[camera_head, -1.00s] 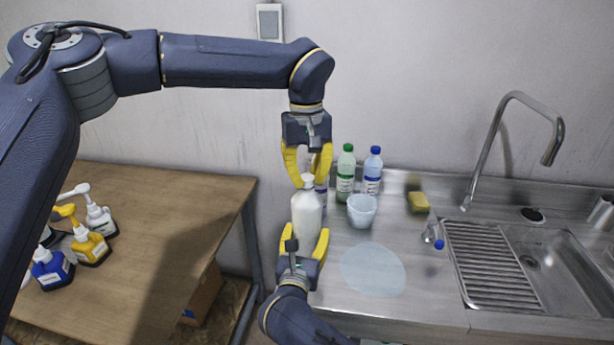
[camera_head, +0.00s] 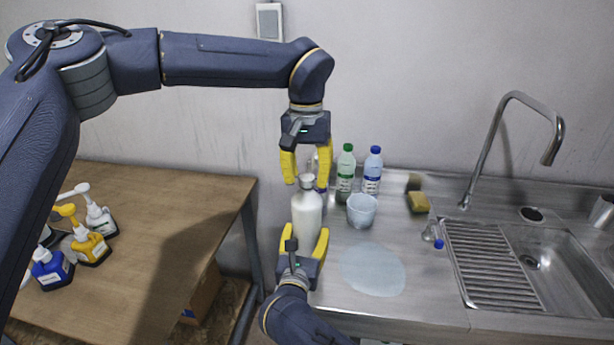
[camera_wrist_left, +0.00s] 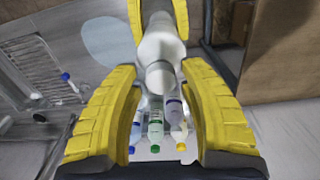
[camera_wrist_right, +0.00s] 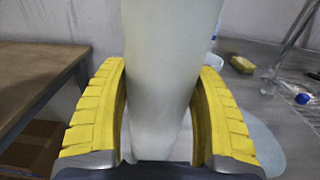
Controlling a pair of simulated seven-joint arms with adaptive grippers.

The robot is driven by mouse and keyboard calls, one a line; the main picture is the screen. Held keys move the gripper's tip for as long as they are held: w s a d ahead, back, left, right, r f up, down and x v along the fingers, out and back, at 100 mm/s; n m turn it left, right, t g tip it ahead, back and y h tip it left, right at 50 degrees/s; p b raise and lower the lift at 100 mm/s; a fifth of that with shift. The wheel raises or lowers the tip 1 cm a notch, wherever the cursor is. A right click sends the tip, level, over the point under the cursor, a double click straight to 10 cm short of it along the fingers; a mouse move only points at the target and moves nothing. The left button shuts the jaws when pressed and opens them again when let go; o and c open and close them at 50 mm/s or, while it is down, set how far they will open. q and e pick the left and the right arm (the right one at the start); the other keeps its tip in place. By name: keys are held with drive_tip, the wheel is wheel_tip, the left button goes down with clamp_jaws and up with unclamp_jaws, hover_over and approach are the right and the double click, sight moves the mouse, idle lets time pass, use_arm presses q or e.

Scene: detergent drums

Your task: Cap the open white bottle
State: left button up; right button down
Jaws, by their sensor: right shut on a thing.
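My right gripper (camera_head: 304,232) is shut on the bottle's body from the near side, one finger on each side, as the right wrist view (camera_wrist_right: 163,85) shows. My left gripper (camera_head: 306,180) points down over the bottle top. Its fingers are spread, with a gap on both sides of the cap.
A green-capped bottle (camera_head: 345,175), a blue-capped bottle (camera_head: 372,172) and a pale cup (camera_head: 361,211) stand close behind and right. A sponge (camera_head: 418,202), faucet (camera_head: 510,130) and sink (camera_head: 545,265) lie farther right. A wooden table (camera_head: 150,220) holds several detergent bottles at left.

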use_arm(q)
drive_tip(key=shift+r, duration=2.25)
